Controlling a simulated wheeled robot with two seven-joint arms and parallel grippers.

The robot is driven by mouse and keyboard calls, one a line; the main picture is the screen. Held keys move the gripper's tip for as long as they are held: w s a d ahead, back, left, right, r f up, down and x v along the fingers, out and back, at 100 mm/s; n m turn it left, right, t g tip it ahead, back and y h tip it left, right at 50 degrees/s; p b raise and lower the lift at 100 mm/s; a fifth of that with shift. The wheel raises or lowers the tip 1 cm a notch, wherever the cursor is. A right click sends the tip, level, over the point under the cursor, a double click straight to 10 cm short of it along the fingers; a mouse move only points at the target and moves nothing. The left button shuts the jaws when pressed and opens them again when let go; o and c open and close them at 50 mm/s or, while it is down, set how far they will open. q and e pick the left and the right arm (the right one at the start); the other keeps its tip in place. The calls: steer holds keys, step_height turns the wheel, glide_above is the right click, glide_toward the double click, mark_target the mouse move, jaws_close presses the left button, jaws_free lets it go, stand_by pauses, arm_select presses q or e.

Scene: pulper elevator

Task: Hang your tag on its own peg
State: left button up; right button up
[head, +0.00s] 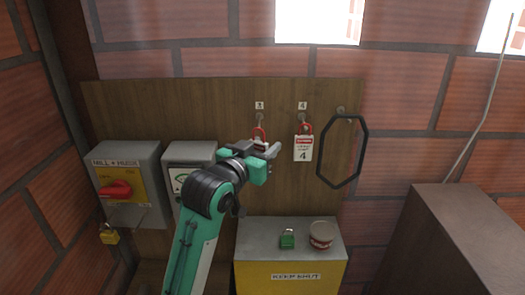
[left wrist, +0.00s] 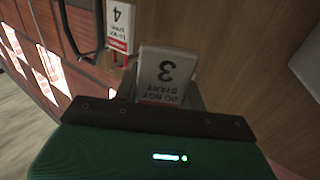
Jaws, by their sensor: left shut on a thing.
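My left gripper (head: 272,151) is shut on a white tag marked 3 in front of the wooden board (head: 225,100). The tag (left wrist: 165,72) reads "DO NOT START 3" upside down in the left wrist view. Its red loop (head: 259,133) shows just below the peg (head: 260,119) under the left number label. I cannot tell whether the loop is around the peg or only in front of it. Tag 4 (head: 303,148) hangs by a red loop from the peg to the right, and shows in the left wrist view (left wrist: 118,28). My right gripper is not in view.
A black many-sided ring (head: 361,153) hangs from a hook at the right. A box marked "KEEP SHUT" (head: 292,276) carries a green padlock (head: 287,239) and a round tin (head: 321,234). Switch boxes (head: 130,158) stand at the left. A brown cabinet (head: 455,235) is at the right.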

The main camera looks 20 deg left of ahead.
arm_select(q)
steer(key=shift+w+a+f, duration=0.2)
steer(key=shift+w+a, duration=0.05)
steer(key=shift+w, duration=0.7)
steer(key=shift+w+a+f, duration=0.25)
steer(key=shift+w+a, duration=0.05)
steer(key=shift+w, duration=0.6)
steer(key=shift+w+a+f, duration=0.2)
steer(key=shift+w+a, duration=0.05)
steer(key=shift+w, duration=0.7)
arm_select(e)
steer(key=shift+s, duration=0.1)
arm_select(q)
steer(key=o, duration=1.1)
steer(key=shift+c, duration=0.2)
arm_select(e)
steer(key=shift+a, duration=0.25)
arm_select(q)
steer(key=shift+f, duration=0.1)
